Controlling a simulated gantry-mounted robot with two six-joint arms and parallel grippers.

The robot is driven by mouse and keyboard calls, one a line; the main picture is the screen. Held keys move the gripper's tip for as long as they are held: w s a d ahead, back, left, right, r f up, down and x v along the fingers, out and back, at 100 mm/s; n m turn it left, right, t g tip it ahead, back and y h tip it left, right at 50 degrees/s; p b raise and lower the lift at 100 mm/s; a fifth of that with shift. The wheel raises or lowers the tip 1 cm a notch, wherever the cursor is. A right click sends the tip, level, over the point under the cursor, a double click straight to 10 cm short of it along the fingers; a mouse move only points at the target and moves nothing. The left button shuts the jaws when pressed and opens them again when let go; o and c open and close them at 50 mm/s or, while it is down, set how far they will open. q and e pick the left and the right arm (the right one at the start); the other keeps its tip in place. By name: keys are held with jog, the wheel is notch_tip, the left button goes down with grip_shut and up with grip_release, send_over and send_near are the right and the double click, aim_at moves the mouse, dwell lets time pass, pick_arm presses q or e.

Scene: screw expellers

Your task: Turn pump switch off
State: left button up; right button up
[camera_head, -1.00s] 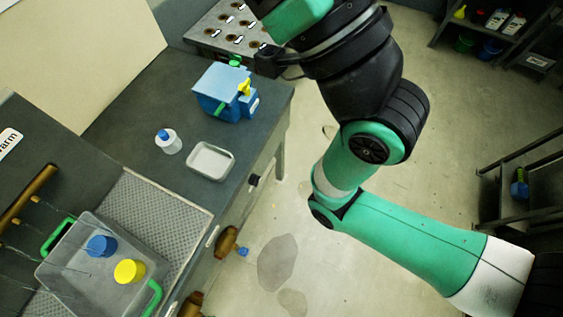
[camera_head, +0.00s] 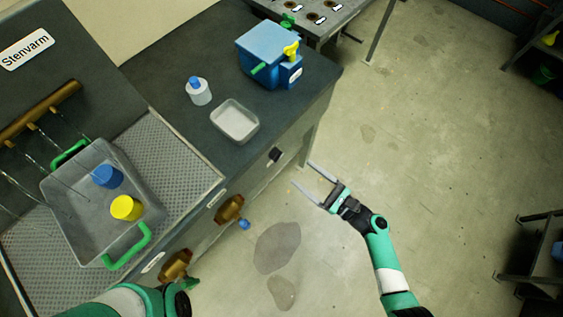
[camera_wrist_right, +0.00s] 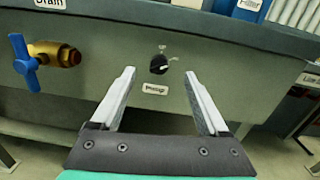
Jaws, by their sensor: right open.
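The pump switch (camera_head: 274,154) is a small black knob on the bench's front face. In the right wrist view the switch (camera_wrist_right: 159,64) sits above a white label that seems to read "Pump", with small marks around it. My right gripper (camera_head: 302,174) is open and empty, to the right of the switch in the head view and apart from it. In the right wrist view its two fingers (camera_wrist_right: 160,74) point at the panel, with the switch between and beyond their tips. Part of my left arm shows at the bottom left of the head view; its gripper is not visible.
A brass valve with a blue handle (camera_head: 230,208), labelled "Drain" in the wrist view (camera_wrist_right: 66,54), is left of the switch. On the bench are a blue machine (camera_head: 262,52), a white bottle (camera_head: 199,94), a tray (camera_head: 253,129) and a clear green-handled bin (camera_head: 72,223).

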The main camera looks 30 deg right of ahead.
aim_at(276, 155)
jog(key=w+a+f+m+b, duration=0.1)
jog(key=w+a+f+b, duration=0.1)
jog(key=w, duration=0.7)
jog(key=shift+a+f+h+b, duration=0.2)
jog(key=shift+a+h+b, duration=0.2)
jog(key=shift+a+b, duration=0.45)
jog(key=shift+a, duration=0.15)
grip_shut()
